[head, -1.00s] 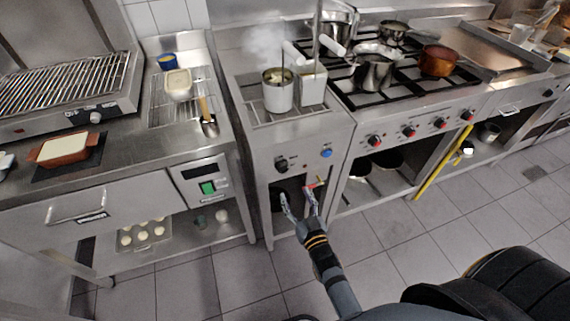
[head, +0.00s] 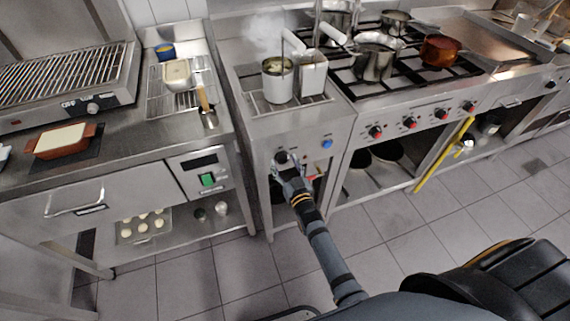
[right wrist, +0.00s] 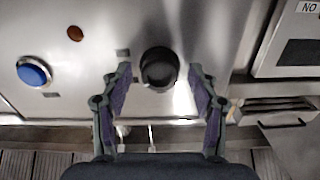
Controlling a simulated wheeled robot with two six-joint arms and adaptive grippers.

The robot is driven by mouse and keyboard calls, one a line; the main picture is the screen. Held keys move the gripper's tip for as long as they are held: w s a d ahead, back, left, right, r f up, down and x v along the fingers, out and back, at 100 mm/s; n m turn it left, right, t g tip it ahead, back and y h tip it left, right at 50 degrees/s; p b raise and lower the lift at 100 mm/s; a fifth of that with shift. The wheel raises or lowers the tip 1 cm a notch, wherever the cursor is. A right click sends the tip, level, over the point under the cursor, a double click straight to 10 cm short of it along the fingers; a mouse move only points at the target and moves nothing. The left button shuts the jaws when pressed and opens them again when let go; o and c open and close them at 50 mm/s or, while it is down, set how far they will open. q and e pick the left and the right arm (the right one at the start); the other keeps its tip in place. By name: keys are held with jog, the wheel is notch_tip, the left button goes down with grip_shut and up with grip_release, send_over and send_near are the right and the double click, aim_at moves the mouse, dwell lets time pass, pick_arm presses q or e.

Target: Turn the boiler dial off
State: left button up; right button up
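The boiler dial, a round black knob (head: 281,157), sits on the steel front panel of the boiler (head: 300,135), below the steaming pots. In the right wrist view the dial (right wrist: 159,69) is centred just beyond my fingertips. My right gripper (head: 290,166) is open, with one finger on each side of the dial's line; in the right wrist view its fingers (right wrist: 160,78) are spread and nothing is between the pads but the dial ahead. I cannot tell whether the fingers touch it. The dial's setting is too small to read. My left gripper is not in view.
A blue button (head: 327,144) is on the same panel, right of the dial in the head view. A red-handled tap (head: 312,178) is below. A counter with a green switch (head: 207,180) stands left; a stove with red-marked knobs (head: 410,122) stands right.

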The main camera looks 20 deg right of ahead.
jog(key=c, duration=1)
jog(key=shift+n, duration=0.3)
jog(key=n+b, duration=0.1)
jog(key=n, duration=0.4)
jog(key=shift+f+b, duration=0.15)
jog(key=shift+b, duration=0.15)
jog(key=n+b, duration=0.1)
jog(key=n, duration=0.5)
jog(key=shift+b, duration=0.4)
jog(key=shift+d+n, duration=0.1)
jog(key=shift+n, duration=0.2)
jog(key=o, duration=1.2)
jog(key=shift+c, duration=0.2)
